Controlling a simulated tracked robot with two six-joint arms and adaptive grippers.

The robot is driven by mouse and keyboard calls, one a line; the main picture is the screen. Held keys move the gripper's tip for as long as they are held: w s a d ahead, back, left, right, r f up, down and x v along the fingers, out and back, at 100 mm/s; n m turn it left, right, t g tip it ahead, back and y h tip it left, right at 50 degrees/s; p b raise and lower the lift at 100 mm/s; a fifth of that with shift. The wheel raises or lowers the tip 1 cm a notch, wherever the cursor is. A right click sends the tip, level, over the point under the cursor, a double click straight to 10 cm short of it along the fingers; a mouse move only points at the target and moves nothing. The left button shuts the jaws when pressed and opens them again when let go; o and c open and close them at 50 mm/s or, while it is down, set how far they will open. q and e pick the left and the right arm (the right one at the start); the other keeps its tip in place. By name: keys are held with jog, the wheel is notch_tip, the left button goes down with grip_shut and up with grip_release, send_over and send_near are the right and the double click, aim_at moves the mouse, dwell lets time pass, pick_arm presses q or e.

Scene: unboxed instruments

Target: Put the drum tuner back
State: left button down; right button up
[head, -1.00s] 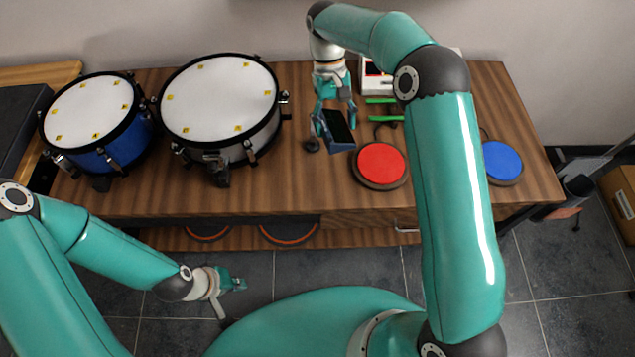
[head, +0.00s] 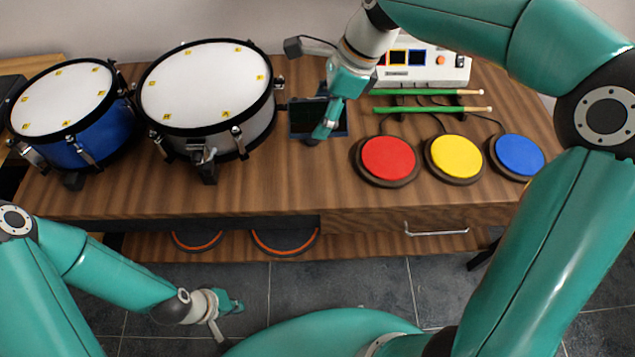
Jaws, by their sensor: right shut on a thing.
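The drum tuner appears to be the dark flat device with a blue edge (head: 301,120) over the tabletop, between the grey drum and the red pad. My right gripper (head: 325,122) reaches down from above and is shut on it; the fingers cover its right part. Whether the device touches the wood is hard to tell. My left gripper (head: 233,302) hangs low in front of the table, away from the device; its finger gap is too small to read.
A blue drum (head: 97,143) and a grey drum (head: 250,135) stand at the left. Red (head: 388,157), yellow (head: 455,156) and blue (head: 519,155) pads sit at the right. Behind them lie green sticks (head: 425,109) and a white module (head: 440,67). The wooden table's (head: 290,190) front strip is clear.

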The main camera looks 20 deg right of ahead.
aim_at(315, 181)
notch_tip(315, 181, down, 20)
jog(key=b, duration=0.3)
jog(key=shift+r, duration=0.15)
jog(key=o, duration=1.2)
jog(key=p+v, duration=0.1)
jog(key=v, duration=1.1)
jog(key=shift+p, duration=0.35)
jog(key=shift+s+a, duration=0.1)
